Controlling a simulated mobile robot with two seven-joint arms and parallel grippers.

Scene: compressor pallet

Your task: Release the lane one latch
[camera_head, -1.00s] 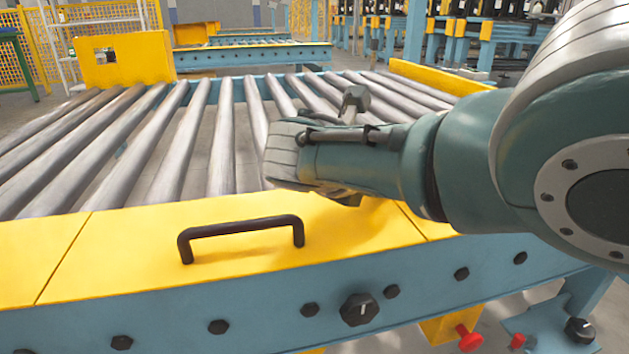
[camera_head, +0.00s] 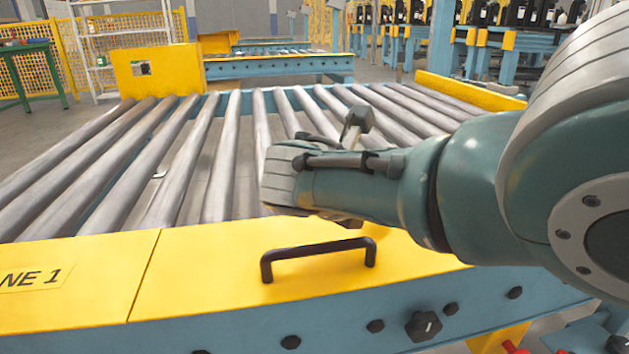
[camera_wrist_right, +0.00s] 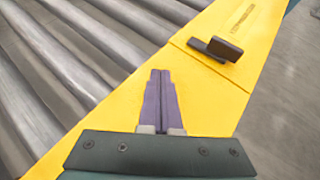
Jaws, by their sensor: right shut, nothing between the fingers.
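A black bar handle (camera_head: 318,258) stands on the yellow front panel (camera_head: 200,275) of a roller lane. Part of a label, "NE 1" (camera_head: 33,280), shows at the left of that panel. My right arm reaches in from the right in the head view, above the panel and rollers, and its fingertips are hidden there. In the right wrist view, my right gripper (camera_wrist_right: 160,78) is shut and empty over the yellow panel. A dark block (camera_wrist_right: 217,49) on the panel lies ahead and to the right, apart from the fingers. I cannot tell whether it is the handle or the latch.
Grey rollers (camera_head: 190,150) fill the lane behind the panel. A yellow block (camera_head: 158,70) stands at its far left end. A blue rail with dark bolts, including a large knob (camera_head: 424,325), runs below the panel. Bare floor (camera_wrist_right: 292,90) shows right of the panel.

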